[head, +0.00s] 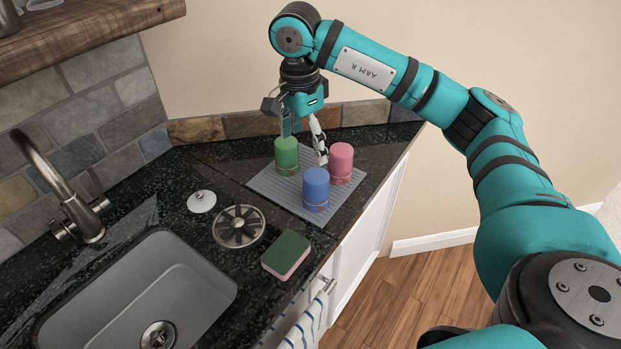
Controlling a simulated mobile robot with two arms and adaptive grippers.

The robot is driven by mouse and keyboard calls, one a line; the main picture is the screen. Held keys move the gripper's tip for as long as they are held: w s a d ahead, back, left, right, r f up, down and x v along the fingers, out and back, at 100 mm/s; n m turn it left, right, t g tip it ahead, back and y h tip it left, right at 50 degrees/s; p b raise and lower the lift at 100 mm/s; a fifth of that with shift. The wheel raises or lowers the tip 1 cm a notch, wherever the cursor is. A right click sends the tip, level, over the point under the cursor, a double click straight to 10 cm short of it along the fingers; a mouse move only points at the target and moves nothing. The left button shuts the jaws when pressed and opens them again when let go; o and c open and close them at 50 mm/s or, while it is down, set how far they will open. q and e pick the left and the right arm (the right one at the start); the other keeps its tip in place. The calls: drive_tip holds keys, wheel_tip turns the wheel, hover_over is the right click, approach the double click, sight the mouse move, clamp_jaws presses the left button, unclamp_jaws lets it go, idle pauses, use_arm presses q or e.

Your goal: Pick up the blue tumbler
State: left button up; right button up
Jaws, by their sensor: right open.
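The blue tumbler (316,190) stands upright on a grey ribbed mat (270,187) on the dark counter. A green tumbler (286,156) stands behind it to the left, and a pink tumbler (341,163) behind it to the right. My right gripper (304,148) is open and points down behind the blue tumbler, between the green and pink ones. One finger is close to the green tumbler and the other is near the pink one; whether they touch cannot be told. Nothing is seen between the fingers. My left gripper is not in view.
A sink (140,295) with a faucet (70,200) lies at the left. A white knobbed lid (202,201), a round metal strainer (239,226) and a green-and-pink sponge (286,254) lie between sink and mat. The counter's edge runs close along the right.

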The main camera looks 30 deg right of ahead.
sight(317, 177)
drive_tip(key=shift+h, duration=0.3)
drive_tip(key=f, duration=0.2)
drive_tip(key=d+f, duration=0.1)
drive_tip(key=f, duration=0.1)
drive_tip(key=d+f, duration=0.1)
drive_tip(key=f, duration=0.1)
drive_tip(key=shift+s+f+b, duration=0.2)
drive_tip(key=shift+f+b, duration=0.05)
drive_tip(key=shift+b, duration=0.15)
drive_tip(key=f, duration=0.2)
drive_tip(key=f+p, duration=0.1)
drive_tip(key=shift+d+f, duration=0.35)
drive_tip(key=shift+f, duration=0.55)
drive_tip(key=shift+w+d+f+p, duration=0.15)
drive_tip(key=shift+f+p, duration=0.2)
drive_tip(key=shift+p, duration=0.2)
drive_tip(key=f, duration=0.1)
drive_tip(key=f+p, duration=0.1)
drive_tip(key=f, duration=0.1)
drive_tip(key=shift+w+d+f, duration=0.2)
drive_tip(key=shift+w+f, duration=0.05)
drive_tip(key=shift+f, duration=0.45)
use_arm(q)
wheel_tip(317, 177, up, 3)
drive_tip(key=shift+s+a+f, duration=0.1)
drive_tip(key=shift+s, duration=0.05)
use_arm(e)
drive_tip(key=shift+c, duration=0.3)
